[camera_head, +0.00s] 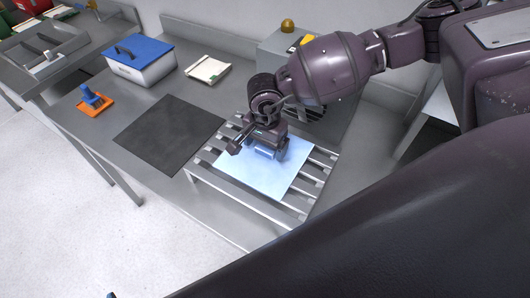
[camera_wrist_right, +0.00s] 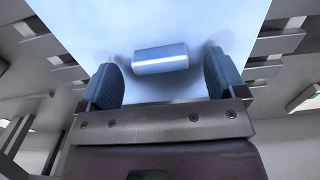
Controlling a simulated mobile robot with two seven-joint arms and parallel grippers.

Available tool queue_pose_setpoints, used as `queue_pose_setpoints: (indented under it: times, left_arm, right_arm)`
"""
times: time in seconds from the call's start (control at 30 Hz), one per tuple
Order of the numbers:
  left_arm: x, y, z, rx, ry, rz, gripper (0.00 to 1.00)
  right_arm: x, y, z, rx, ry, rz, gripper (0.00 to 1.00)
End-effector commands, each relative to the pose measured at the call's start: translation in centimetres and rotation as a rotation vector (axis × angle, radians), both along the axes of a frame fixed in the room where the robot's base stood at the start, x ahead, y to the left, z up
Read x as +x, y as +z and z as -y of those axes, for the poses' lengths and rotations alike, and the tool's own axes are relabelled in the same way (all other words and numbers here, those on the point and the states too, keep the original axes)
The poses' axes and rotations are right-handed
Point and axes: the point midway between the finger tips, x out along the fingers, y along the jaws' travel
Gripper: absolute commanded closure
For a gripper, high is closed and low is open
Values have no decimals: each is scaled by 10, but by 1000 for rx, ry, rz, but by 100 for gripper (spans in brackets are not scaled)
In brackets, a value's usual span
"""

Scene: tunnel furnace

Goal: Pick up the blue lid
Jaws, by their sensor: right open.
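A flat, pale blue lid (camera_head: 262,178) with a bar handle lies on the slatted metal rack (camera_head: 204,185). It fills the top of the right wrist view (camera_wrist_right: 90,25). My right gripper (camera_head: 264,150) points down over the lid's handle. In the right wrist view my right gripper (camera_wrist_right: 163,76) is open, with its two blue-grey fingers spread wider than the handle (camera_wrist_right: 160,58) and nothing clamped between them. Whether the fingers touch the lid cannot be told. A darker blue lid with a handle (camera_head: 138,47) sits on a white box. My left gripper is not in view.
A dark mat (camera_head: 160,133) lies left of the rack. An orange stand with a blue part (camera_head: 94,100) and a white tray (camera_head: 207,69) are on the grey table.

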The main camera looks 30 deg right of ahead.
Motion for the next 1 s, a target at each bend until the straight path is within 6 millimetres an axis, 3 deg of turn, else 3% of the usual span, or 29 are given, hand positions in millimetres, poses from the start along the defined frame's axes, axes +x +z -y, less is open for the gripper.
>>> queue_pose_setpoints:
  times: [0.13,0.37,0.83,1.0]
  left_arm:
    - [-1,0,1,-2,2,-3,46]
    - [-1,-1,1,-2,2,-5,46]
    - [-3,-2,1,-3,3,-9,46]
    - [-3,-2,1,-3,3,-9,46]
  right_arm:
    - [0,-11,0,0,0,0,11]
    - [0,-12,0,1,0,1,11]
    - [0,-12,0,0,0,0,81]
    - [0,-11,0,1,0,2,81]
